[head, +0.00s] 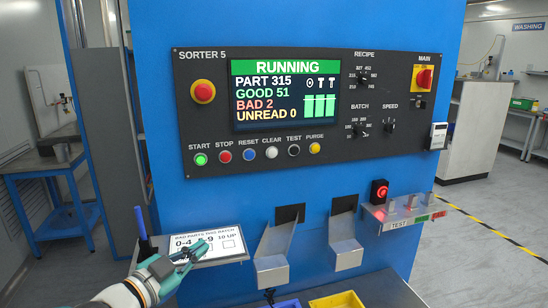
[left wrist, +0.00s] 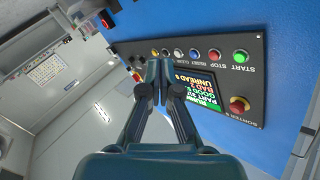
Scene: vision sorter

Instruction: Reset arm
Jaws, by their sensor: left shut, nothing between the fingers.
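My left gripper (head: 188,250) is in the lower left of the head view, over the white card (head: 205,245) on the small shelf below the sorter panel. It is shut with nothing between its fingers. The control panel (head: 300,160) shows RUNNING, part 315, good 51, bad 2, unread 0. The green START button (head: 200,159) is lit. My right gripper is in neither view.
Two metal chutes (head: 274,250) (head: 345,240) stick out of the blue cabinet (head: 300,25). A yellow bin (head: 337,300) and a blue bin (head: 288,303) sit under them. A small shelf (head: 400,212) with a red-lit button (head: 381,192) is at right.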

